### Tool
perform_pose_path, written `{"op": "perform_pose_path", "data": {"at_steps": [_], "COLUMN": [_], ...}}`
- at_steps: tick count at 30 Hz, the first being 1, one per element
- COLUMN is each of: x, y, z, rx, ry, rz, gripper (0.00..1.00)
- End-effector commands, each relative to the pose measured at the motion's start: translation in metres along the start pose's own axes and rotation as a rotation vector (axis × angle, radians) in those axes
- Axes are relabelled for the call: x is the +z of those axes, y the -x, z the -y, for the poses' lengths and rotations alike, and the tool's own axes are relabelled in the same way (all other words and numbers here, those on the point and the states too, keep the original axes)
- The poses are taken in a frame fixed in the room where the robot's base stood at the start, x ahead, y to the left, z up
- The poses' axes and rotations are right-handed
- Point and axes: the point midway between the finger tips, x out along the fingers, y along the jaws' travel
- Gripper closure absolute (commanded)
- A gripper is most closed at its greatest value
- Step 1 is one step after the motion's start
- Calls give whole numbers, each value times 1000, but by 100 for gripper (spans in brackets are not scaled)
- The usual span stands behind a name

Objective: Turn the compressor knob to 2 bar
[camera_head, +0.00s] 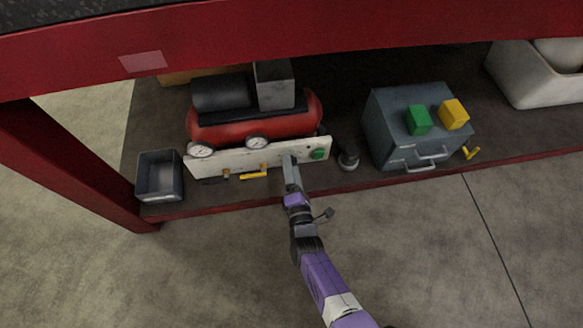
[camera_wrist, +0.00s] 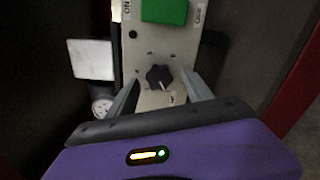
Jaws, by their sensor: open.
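The red compressor (camera_head: 225,124) stands on the lower shelf with a white panel (camera_head: 232,161) along its front. The panel carries two gauges, a green switch (camera_head: 319,154) and yellow handles. In the wrist view the black knob (camera_wrist: 159,76) sits on the panel, ringed by small marks, below the green switch (camera_wrist: 164,11). The scale numbers are too small to read. My gripper (camera_head: 289,160) is at the panel, left of the green switch. In the wrist view my gripper (camera_wrist: 160,95) is open, with a finger on each side of the knob and visible gaps to it. In the head view the gripper hides the knob.
A small dark bin (camera_head: 160,187) stands left of the compressor. A grey drawer box (camera_head: 383,130) with a green block (camera_head: 418,120) and a yellow block (camera_head: 453,114) stands to the right. The red table edge (camera_head: 290,37) runs above the shelf.

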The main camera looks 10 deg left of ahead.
Motion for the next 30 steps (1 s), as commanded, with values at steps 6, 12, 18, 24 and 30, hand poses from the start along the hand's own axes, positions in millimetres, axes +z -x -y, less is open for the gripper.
{"op": "perform_pose_path", "data": {"at_steps": [6,12,18,24,30], "x": [0,0,0,0,0], "y": [15,49,72,78,78], "z": [-2,-3,-2,0,0], "rx": [-2,-2,-1,0,0], "ry": [0,2,1,0,0], "rz": [-2,-3,-2,1,0], "gripper": [41,41,41,41,41]}}
